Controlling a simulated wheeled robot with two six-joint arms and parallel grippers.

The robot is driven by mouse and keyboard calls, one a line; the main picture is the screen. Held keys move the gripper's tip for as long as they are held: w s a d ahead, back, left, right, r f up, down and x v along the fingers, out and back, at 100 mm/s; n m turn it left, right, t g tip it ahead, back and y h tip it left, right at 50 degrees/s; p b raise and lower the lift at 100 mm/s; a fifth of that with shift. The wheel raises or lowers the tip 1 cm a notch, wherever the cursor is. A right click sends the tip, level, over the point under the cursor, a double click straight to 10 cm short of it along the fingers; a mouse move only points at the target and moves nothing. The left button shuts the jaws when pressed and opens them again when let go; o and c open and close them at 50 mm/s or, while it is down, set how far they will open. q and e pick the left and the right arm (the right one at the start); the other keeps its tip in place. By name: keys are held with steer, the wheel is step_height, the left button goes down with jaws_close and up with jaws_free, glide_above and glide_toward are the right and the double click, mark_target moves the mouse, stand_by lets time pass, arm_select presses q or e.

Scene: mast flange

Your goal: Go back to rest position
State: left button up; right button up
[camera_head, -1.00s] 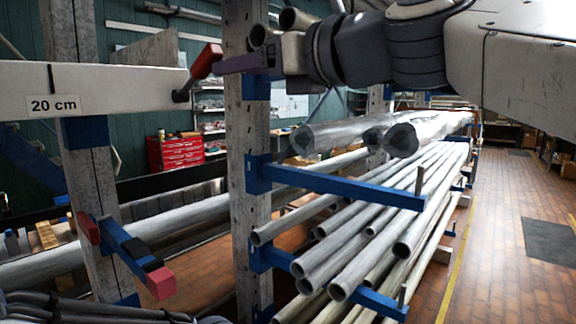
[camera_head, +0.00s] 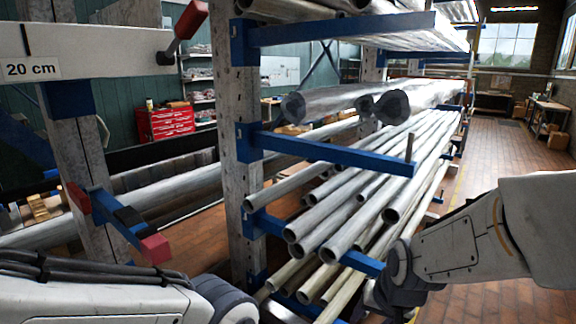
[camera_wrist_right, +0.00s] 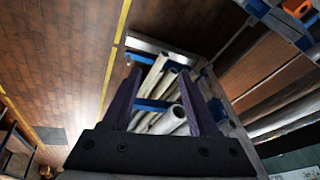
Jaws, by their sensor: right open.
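My right gripper (camera_wrist_right: 160,78) is open in the right wrist view, with two purple fingers apart and nothing between them. Behind the fingers, lower down, are pale tube ends (camera_wrist_right: 172,118) on the rack. In the head view my right arm (camera_head: 470,245) comes in from the right, low in front of the rack, and bends down at a dark joint; its gripper does not show there. My left arm (camera_head: 90,300) lies low along the bottom left; its gripper is out of view.
Long pipes (camera_head: 345,205) lie on blue rack arms (camera_head: 335,160) fixed to a worn upright post (camera_head: 238,170). A white beam (camera_head: 110,50) marked 20 cm and a red-ended blue bracket (camera_head: 120,228) stand at the left. Open brick-tiled floor (camera_head: 497,150) lies to the right.

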steer(key=s+d+f+n+g, duration=0.2)
steer(key=s+f+n, duration=0.2)
steer(key=s, duration=0.1)
steer(key=s+a+r+n+g, duration=0.1)
steer(key=s+a+r+n, duration=0.2)
steer(key=s+a, duration=0.3)
steer(key=s+a+r+n+g, duration=0.1)
steer(key=s+a+r+n, duration=0.1)
steer(key=s+a+n, duration=0.2)
steer(key=s+a, duration=0.3)
steer(key=shift+s+a+r, duration=0.2)
steer(key=shift+s+r, duration=0.05)
steer(key=shift+r, duration=0.15)
stand_by(0.6)
